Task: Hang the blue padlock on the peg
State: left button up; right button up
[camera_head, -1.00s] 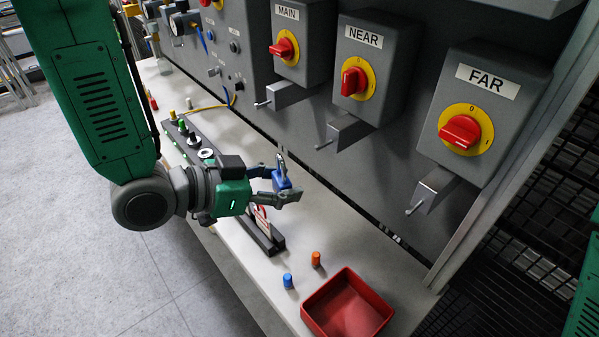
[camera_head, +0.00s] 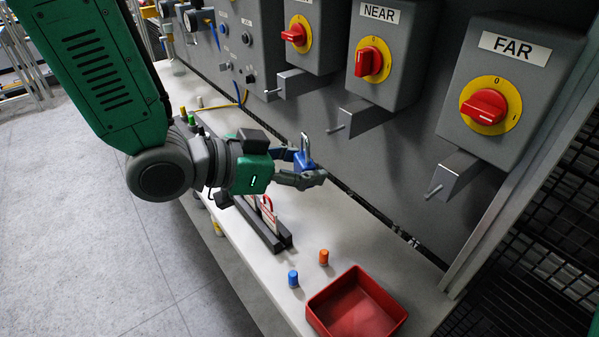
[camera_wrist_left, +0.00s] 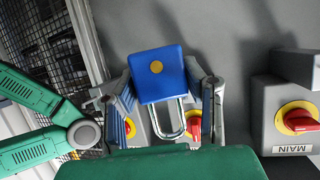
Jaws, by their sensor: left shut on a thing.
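My left gripper (camera_head: 312,172) is shut on the blue padlock (camera_head: 304,162), above the bench. The padlock's silver shackle points up in the head view. In the left wrist view the padlock (camera_wrist_left: 157,72) sits between the fingers, with its shackle toward the bottom of the picture and a yellow dot on its body. Thin pegs stick out from brackets under the switch boxes: the MAIN peg (camera_head: 270,92), the NEAR peg (camera_head: 335,129) and the FAR peg (camera_head: 434,192). The padlock appears apart from all of them, lower in the picture than the NEAR peg. My right gripper is not visible.
A red tray (camera_head: 322,309) stands at the bench's near end, with blue (camera_head: 293,279) and orange (camera_head: 324,257) pieces beside it. A dark rack (camera_head: 262,230) holding red-and-white tags lies below the gripper. The grey panel wall runs behind the bench.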

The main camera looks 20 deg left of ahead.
pick_arm(q)
jog(key=shift+w+d+f, duration=0.1)
jog(key=shift+w, duration=0.05)
jog(key=shift+b, duration=0.5)
jog(key=shift+w+a, duration=0.45)
jog(key=shift+a, duration=0.1)
jog(key=shift+w+f, duration=0.1)
jog(key=shift+w, duration=0.35)
jog(key=r+x, duration=0.1)
jog(key=x, duration=0.5)
jog(key=shift+w+d, duration=0.4)
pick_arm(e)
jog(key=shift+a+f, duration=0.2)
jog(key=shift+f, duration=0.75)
pick_arm(q)
jog(key=shift+a+r, duration=0.1)
jog(key=shift+a, duration=0.35)
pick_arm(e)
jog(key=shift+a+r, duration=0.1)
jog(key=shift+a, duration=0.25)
